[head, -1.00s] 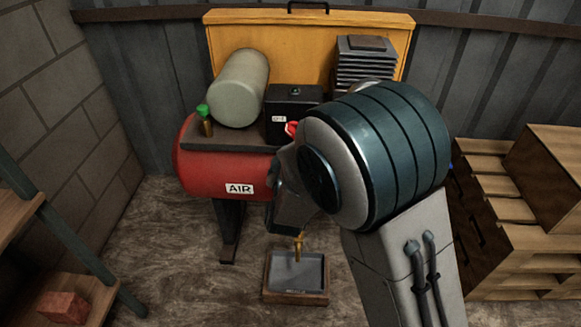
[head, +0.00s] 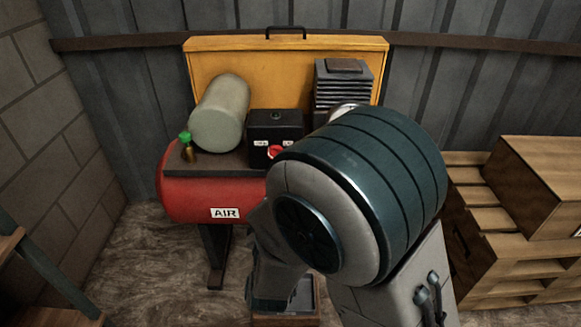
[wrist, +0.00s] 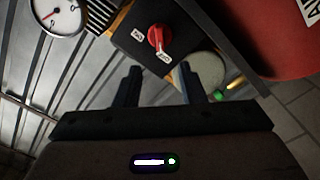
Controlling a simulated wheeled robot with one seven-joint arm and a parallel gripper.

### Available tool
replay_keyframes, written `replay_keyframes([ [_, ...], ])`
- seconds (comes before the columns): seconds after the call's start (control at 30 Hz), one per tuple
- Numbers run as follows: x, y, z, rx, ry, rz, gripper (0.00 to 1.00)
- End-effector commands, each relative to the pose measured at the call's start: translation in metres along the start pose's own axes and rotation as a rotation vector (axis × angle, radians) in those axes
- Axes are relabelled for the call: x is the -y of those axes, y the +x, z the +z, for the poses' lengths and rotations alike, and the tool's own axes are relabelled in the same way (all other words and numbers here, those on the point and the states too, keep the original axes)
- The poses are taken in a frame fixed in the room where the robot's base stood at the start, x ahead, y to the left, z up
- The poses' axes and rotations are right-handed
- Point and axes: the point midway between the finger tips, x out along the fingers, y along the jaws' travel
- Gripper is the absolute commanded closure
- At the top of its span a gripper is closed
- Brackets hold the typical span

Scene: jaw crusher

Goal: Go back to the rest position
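My gripper (wrist: 158,88) shows in the wrist view with its two dark fingers apart and nothing between them. Beyond the fingertips is a black switch box with a red rotary knob (wrist: 158,38) and two small white labels. My gripper is apart from the knob. In the head view my large teal and grey arm joint hides the gripper. There the black box (head: 275,130) sits on top of the red air compressor (head: 190,195), its red knob partly visible beside my arm.
A yellow panel (head: 225,60) stands behind the compressor. A grey cylinder (head: 220,112) and a green-capped valve (head: 187,143) sit on its top. A tray (head: 285,321) is on the floor, partly hidden by my arm. Pallets with a wooden crate (head: 540,185) stand at right. A gauge (wrist: 57,14) shows in the wrist view.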

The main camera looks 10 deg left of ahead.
Motion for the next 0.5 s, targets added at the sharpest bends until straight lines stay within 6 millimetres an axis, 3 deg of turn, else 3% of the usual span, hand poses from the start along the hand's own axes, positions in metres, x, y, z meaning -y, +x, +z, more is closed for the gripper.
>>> replay_keyframes([
  [0.23, -0.015, 0.007, -0.003, 0.031, 0.049, -0.031, 0.64],
  [0.5, -0.085, 0.027, -0.01, 0.211, 0.31, -0.224, 0.64],
])
